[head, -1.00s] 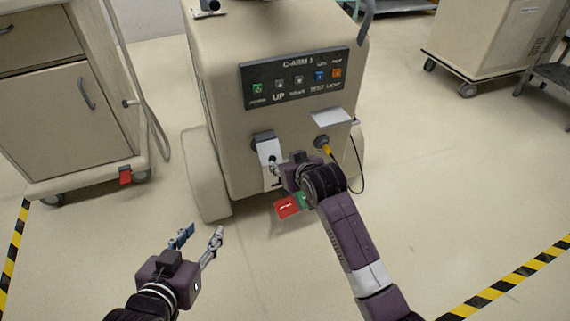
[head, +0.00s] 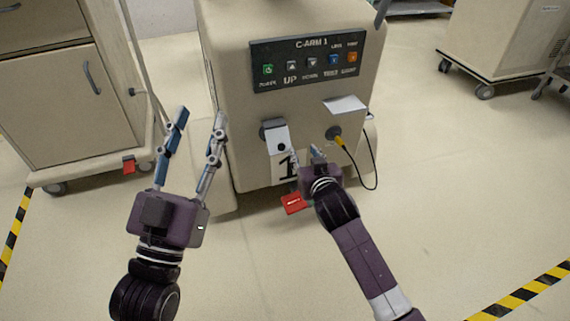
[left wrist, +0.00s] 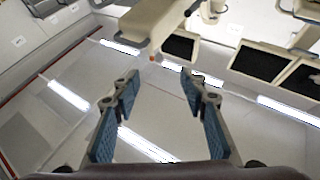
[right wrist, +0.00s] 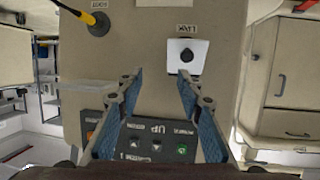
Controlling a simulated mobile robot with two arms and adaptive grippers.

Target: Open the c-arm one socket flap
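The C-arm one unit is a beige cart body (head: 225,60) with a dark button panel (head: 312,60) marked C-ARM 1. Below the panel hangs a white socket flap (head: 275,135) with a dark round spot, under a grey housing. It also shows in the right wrist view (right wrist: 200,50), beside a label that seems to read WALL. My right gripper (head: 306,154) is just right of and below the flap; its fingers (right wrist: 160,73) are open, with the flap near the picture's right finger; contact cannot be told. My left gripper (head: 200,114) is open and empty, left of the unit.
A yellow-ended plug with a black cable (head: 340,139) sits in a socket right of the flap, under a raised white plate (head: 346,104). A red tag (head: 293,204) shows low on the unit. Beige cabinets (head: 65,100) stand left.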

